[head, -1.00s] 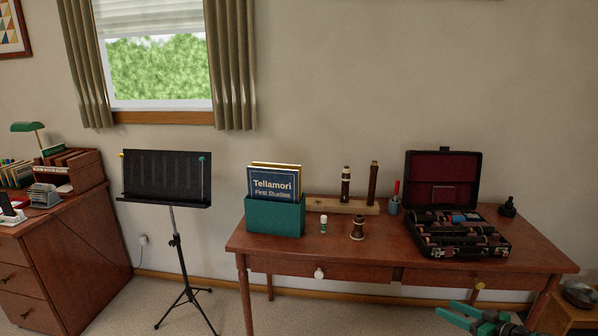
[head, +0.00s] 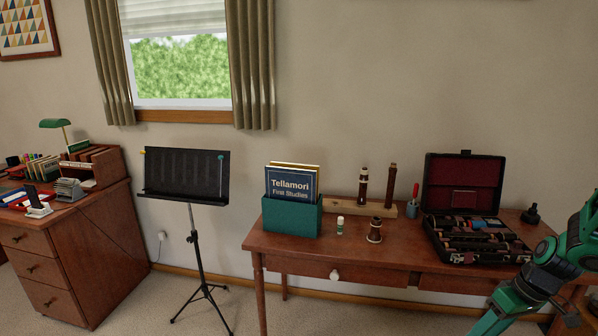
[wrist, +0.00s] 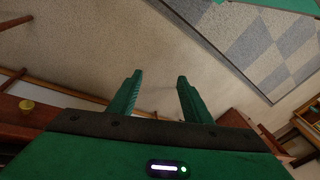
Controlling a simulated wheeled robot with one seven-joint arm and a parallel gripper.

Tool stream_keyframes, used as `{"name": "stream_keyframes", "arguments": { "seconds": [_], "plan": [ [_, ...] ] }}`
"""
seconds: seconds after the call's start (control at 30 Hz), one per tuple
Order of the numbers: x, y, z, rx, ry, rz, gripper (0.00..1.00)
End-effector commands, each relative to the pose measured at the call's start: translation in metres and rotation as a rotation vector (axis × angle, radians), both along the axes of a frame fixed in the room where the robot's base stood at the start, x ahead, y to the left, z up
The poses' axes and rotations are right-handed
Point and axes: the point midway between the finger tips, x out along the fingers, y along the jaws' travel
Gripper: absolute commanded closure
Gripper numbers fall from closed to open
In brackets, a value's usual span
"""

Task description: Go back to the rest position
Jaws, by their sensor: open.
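My gripper (wrist: 155,85) shows in the wrist view with its two green fingers apart and nothing between them. Beyond the fingers are the carpet and a grey checked rug (wrist: 270,45). In the head view my green arm is at the lower right, in front of the right end of the wooden table (head: 300,250). The fingertips cannot be made out in the head view.
The table holds a green box of books (head: 291,215), a wooden peg stand (head: 345,205), a small bottle (head: 340,225), a dark joint piece (head: 375,230) and an open instrument case (head: 465,185). A music stand (head: 186,175) and a desk (head: 85,250) stand left.

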Motion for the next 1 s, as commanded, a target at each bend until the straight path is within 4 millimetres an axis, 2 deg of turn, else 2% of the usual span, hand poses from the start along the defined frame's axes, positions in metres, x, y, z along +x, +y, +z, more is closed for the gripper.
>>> {"name": "stream_keyframes", "arguments": {
  "seconds": [0.03,0.3,0.6,0.8,1.0],
  "plan": [
    [-0.007,0.003,0.014,-0.031,0.023,-0.023,0.55],
    [-0.057,0.014,0.075,-0.152,0.137,-0.230,0.55],
    [-0.122,0.033,0.131,-0.218,0.198,-0.513,0.55],
    [-0.160,0.045,0.152,-0.216,0.219,-0.677,0.55],
    [-0.178,0.052,0.158,-0.204,0.234,-0.757,0.55]
  ]
}}
